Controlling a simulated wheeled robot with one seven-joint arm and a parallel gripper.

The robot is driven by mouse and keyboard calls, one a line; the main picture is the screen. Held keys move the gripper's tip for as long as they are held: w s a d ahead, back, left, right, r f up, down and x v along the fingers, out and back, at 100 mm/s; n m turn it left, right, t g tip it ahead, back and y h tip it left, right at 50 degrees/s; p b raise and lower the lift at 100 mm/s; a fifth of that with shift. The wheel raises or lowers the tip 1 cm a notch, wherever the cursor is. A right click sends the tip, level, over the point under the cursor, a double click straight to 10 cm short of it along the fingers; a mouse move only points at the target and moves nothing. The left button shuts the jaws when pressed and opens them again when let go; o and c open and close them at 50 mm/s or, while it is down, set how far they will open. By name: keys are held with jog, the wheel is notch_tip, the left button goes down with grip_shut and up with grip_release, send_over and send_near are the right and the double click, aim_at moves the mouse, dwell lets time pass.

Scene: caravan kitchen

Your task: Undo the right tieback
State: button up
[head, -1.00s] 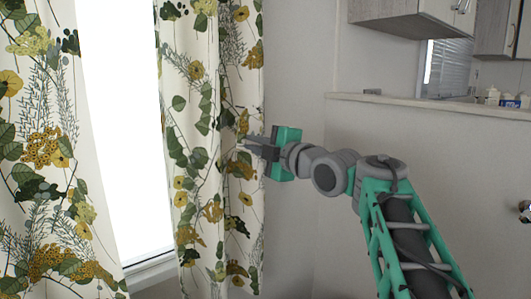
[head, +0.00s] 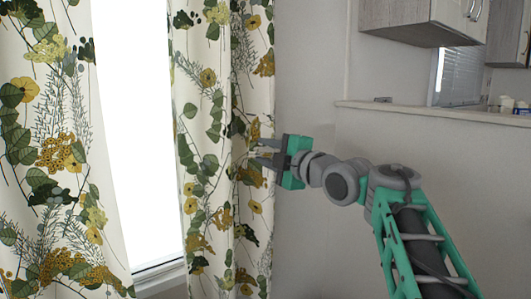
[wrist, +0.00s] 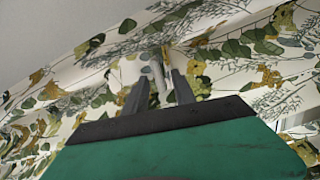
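The right curtain (head: 215,200), white with green leaves and yellow flowers, hangs to the right of the bright window. My gripper (head: 258,151) is at this curtain's right edge, about mid-height in the head view. In the wrist view my gripper (wrist: 160,75) has its two dark fingers apart, pointing at the gathered cloth. A small pale peg-like piece (wrist: 157,72) shows between the fingers against the curtain; I cannot tell whether it is part of the tieback or whether the fingers touch it. No tieback band can be made out clearly.
The left curtain (head: 45,160) hangs on the other side of the window (head: 135,130). A plain wall is right of the right curtain. A ledge (head: 430,112) and cabinets (head: 415,22) are at the upper right, clear of my gripper.

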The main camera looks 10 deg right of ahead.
jog(key=v, duration=0.8)
jog(key=shift+p, duration=0.35)
jog(key=shift+w+r, duration=0.1)
jog(key=s+f+m+g+h+p, duration=0.3)
jog(key=s+m+g+p, duration=0.3)
jog(key=p, duration=1.1)
jog(key=s+f+m+g+h+p, duration=0.4)
jog(key=s+m+g+h+p, duration=0.1)
jog(key=s+m+p, duration=1)
jog(key=shift+s+d+g+p, duration=0.35)
jog(key=shift+s+g+p, duration=0.2)
jog(key=shift+g+p, duration=0.4)
